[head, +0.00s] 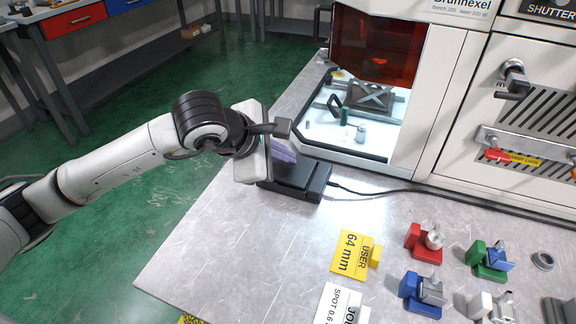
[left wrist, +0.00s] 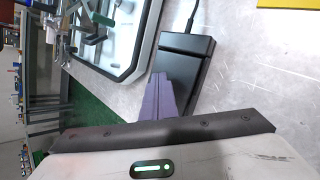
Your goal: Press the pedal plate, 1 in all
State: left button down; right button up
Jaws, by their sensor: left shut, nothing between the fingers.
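The pedal (head: 312,182) is a flat black block with a cable, lying on the metal bench in front of the lit machine. Its top plate (head: 296,174) is partly covered by my left gripper (head: 286,152). In the left wrist view the black pedal (left wrist: 188,46) lies just beyond the purple fingers (left wrist: 158,84), which overlap its near part. The fingers are shut together and hold nothing. I cannot tell whether they touch the plate. My right gripper is in neither view.
The machine's open lit chamber (head: 345,120) stands behind the pedal, with a black cable (head: 390,192) running right. Yellow card (head: 352,254) and red, green and blue holders (head: 424,245) sit front right. The bench left of them is clear.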

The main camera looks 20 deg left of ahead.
aim_at(287, 171)
pick_arm(q)
jog(key=shift+s+a+f+b, duration=0.1)
jog(key=shift+f+b, duration=0.25)
jog(key=shift+f, duration=0.2)
dwell(0.4)
jog(key=shift+r, duration=0.1)
jog(key=shift+r+p, duration=0.45)
jog(key=shift+r, duration=0.55)
jog(key=shift+r, duration=0.15)
jog(key=shift+d+r+p, duration=0.25)
jog(key=shift+r+p, duration=0.4)
jog(key=shift+r, duration=0.6)
jog(key=shift+d+r+p, duration=0.2)
jog(key=shift+r+p, duration=0.45)
jog(key=shift+r, duration=0.55)
jog(key=shift+f, duration=0.1)
